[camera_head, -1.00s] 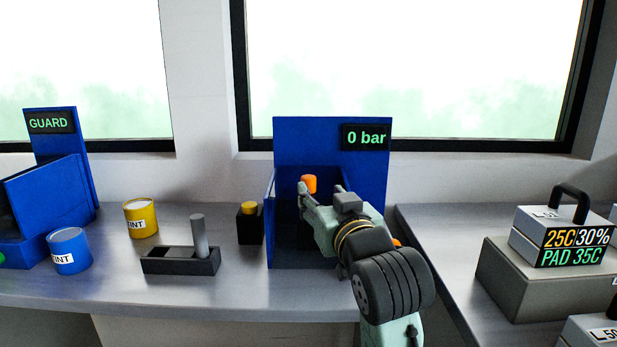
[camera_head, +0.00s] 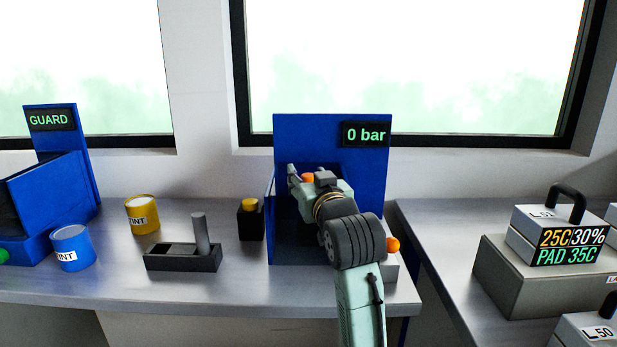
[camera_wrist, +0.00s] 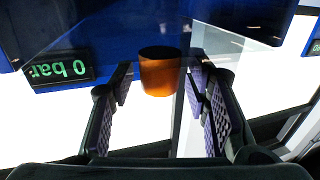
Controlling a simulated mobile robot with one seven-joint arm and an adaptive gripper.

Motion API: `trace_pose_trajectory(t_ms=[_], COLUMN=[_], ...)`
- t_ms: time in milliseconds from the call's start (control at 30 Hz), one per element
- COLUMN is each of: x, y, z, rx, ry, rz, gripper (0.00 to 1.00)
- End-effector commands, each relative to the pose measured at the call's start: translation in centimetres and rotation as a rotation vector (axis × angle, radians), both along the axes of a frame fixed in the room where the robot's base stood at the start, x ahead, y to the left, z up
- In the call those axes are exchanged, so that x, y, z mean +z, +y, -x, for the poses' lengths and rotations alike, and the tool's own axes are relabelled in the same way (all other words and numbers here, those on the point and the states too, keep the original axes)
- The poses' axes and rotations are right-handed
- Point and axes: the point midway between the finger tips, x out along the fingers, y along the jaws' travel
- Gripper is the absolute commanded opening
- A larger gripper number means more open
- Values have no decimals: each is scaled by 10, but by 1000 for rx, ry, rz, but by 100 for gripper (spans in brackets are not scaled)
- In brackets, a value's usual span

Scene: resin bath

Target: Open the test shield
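The test station is a blue stand (camera_head: 330,130) with a "0 bar" display (camera_head: 366,134); the display also shows upside down in the wrist view (camera_wrist: 58,70). An orange cylindrical knob (camera_head: 308,177) stands out in front of the blue back panel. My gripper (camera_head: 306,175) is at the knob and partly hides the station's inside. In the wrist view the orange knob (camera_wrist: 160,72) lies between the two open fingers, near their tips, with gaps on both sides. The shield looks see-through; its edges are hard to make out.
Left of the station are a black box with a yellow button (camera_head: 250,204), a black holder with a grey lever (camera_head: 200,233), and yellow (camera_head: 142,215) and blue (camera_head: 72,248) tint cans. A second orange knob (camera_head: 393,244) sits right of my arm. Labelled cases (camera_head: 555,236) stand on the right bench.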

Motion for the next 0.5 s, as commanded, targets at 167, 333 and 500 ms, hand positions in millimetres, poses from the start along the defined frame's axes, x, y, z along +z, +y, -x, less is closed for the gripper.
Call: trace_pose_trajectory(t_ms=[167, 333, 500], x=[0, 0, 0], y=[0, 0, 0], z=[0, 0, 0], rx=[0, 0, 0], ry=[0, 0, 0], rz=[0, 0, 0], gripper=[29, 18, 6])
